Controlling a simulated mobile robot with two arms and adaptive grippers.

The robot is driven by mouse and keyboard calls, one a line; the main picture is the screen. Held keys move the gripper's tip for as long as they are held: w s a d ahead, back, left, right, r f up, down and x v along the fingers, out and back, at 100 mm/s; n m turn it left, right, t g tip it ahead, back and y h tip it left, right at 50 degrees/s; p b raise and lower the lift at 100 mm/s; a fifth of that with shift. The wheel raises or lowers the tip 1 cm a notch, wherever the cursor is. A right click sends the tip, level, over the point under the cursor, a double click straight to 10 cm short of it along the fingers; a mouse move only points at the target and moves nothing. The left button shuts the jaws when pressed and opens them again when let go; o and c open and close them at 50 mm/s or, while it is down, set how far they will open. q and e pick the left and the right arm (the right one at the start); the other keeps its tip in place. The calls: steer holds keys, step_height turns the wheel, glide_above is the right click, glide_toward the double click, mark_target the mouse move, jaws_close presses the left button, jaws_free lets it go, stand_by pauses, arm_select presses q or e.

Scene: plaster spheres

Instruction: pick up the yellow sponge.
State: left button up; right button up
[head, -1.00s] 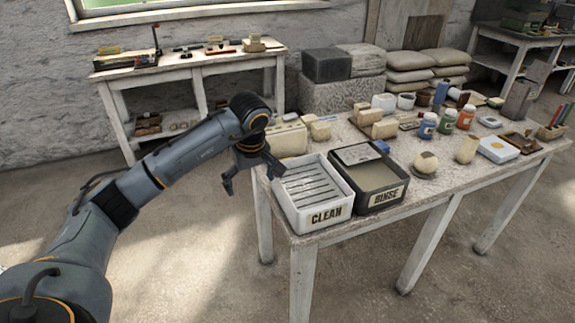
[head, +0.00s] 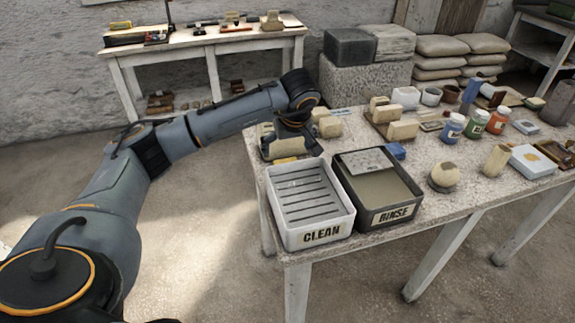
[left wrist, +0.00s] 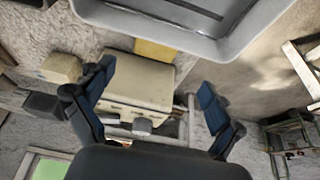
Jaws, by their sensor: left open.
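The yellow sponge (head: 287,160) shows as a small yellow strip on the table, just behind the white CLEAN tray (head: 308,237). In the left wrist view the sponge (left wrist: 155,50) lies between the tray's rim and a cream box (left wrist: 140,82). Part of it is hidden in the head view by the tray. My left gripper (head: 291,143) is over the cream box, close behind the sponge. In the left wrist view its fingers (left wrist: 155,80) are spread apart with nothing gripped, the cream box showing between them. My right gripper is not in view.
The black RINSE tray (head: 382,200) stands right of the CLEAN tray. Cream blocks (head: 395,128) and a blue object (head: 397,151) are behind it. Paint jars (head: 475,122) and a plaster sphere (head: 444,176) stand farther right. The worktable's left edge is near my arm.

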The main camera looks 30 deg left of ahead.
arm_select(q)
steer(key=x, duration=0.2)
steer(key=shift+w+f, duration=0.2)
steer(key=shift+f, duration=0.2)
steer(key=shift+p+x, duration=0.3)
steer(key=shift+x, duration=0.65)
steer(key=x, duration=0.3)
steer(key=shift+w+d+f, duration=0.1)
steer(key=shift+d+f, duration=0.1)
steer(key=shift+f, duration=0.2)
steer(key=shift+c, duration=1.3)
steer(key=c, duration=0.6)
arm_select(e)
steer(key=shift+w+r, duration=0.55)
